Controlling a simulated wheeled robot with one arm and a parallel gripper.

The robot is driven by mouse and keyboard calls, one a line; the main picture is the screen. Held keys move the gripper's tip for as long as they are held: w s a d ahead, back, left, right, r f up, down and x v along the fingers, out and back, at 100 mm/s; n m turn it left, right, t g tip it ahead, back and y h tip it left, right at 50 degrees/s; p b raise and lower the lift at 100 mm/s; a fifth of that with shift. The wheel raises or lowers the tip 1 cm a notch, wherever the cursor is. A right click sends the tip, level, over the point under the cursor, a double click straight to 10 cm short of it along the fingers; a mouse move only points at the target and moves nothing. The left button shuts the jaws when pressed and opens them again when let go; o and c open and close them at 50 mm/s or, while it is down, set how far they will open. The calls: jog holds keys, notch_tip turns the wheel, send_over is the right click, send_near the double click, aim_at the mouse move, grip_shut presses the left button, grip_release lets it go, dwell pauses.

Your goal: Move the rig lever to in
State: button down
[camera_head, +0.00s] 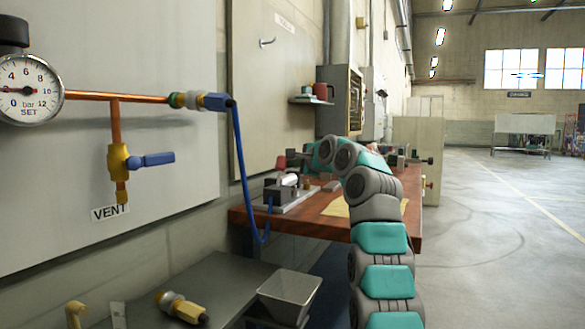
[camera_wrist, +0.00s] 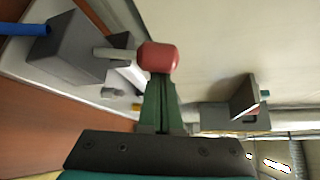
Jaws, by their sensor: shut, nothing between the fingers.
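The rig (camera_head: 283,193) is a dark block with a silver cylinder on a pale plate on the wooden bench, with a blue hose attached. In the wrist view its grey block (camera_wrist: 72,47) carries a pale rod, the rig lever (camera_wrist: 115,54), ending in a red knob (camera_wrist: 158,57). The knob also shows in the head view (camera_head: 282,162). My gripper (camera_wrist: 159,82) is shut and empty, its green fingertips at the knob's lower edge in the wrist view; I cannot tell whether they touch. In the head view my gripper (camera_head: 297,158) is beside the knob. No "in" mark is legible.
The wooden bench (camera_head: 290,222) holds the rig and a yellowish sheet. A wall panel with a gauge (camera_head: 28,90) and blue-handled vent valve (camera_head: 150,160) is at the left. A small wall shelf (camera_head: 310,101) holds a red mug. Open floor lies to the right.

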jog(key=shift+r, duration=0.2)
jog(key=shift+s+r+t+b, duration=0.2)
jog(key=shift+t+b, duration=0.1)
jog(key=shift+b, duration=0.2)
jog(key=shift+w+f, duration=0.1)
jog(key=shift+f, duration=0.05)
